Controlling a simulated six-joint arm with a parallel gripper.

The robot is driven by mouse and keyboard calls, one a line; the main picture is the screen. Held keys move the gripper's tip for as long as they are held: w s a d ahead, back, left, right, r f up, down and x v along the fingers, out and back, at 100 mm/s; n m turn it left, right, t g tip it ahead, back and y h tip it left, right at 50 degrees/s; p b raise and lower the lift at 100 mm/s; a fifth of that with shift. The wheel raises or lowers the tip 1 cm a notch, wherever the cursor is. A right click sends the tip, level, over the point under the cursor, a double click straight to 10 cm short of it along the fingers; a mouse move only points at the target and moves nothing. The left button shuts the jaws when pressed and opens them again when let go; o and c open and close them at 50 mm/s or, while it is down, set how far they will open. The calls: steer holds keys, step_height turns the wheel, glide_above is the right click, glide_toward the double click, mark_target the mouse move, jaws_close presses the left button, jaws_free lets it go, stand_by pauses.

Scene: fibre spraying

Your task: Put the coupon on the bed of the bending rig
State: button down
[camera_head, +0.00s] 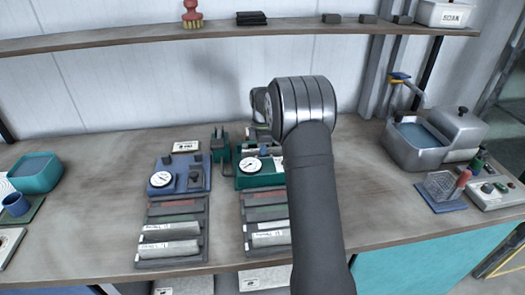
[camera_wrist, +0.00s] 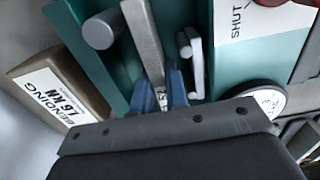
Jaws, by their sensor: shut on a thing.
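My gripper (camera_wrist: 163,97) shows its blue fingertips in the wrist view, shut on a pale grey bar, the coupon (camera_wrist: 142,35). The coupon points away from me over the green bending rig (camera_wrist: 215,85). A grey round cylinder (camera_wrist: 101,31) stands left of the coupon and a white bracket (camera_wrist: 191,55) right of it. I cannot tell whether the coupon touches the bed. In the head view the green rig (camera_head: 258,180) with its dial is partly behind my arm, which hides my gripper and the coupon.
A sign reading BENDING (camera_wrist: 48,98) stands left of the rig. A blue rig (camera_head: 190,180) with a dial is to its left. Two dark racks (camera_head: 205,235) with pale coupons lie in front. A metal bath (camera_head: 415,150) stands at right. The bench between is clear.

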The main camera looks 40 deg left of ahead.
steer(key=c, duration=1.4)
jaws_free()
steer(key=shift+f, duration=0.1)
steer(key=shift+c, duration=0.2)
step_height(320, 180, up, 12)
steer(key=shift+r, duration=0.2)
steer(key=shift+f, duration=0.1)
step_height(320, 180, down, 12)
steer(key=shift+r, duration=1.95)
steer(key=shift+f, duration=0.1)
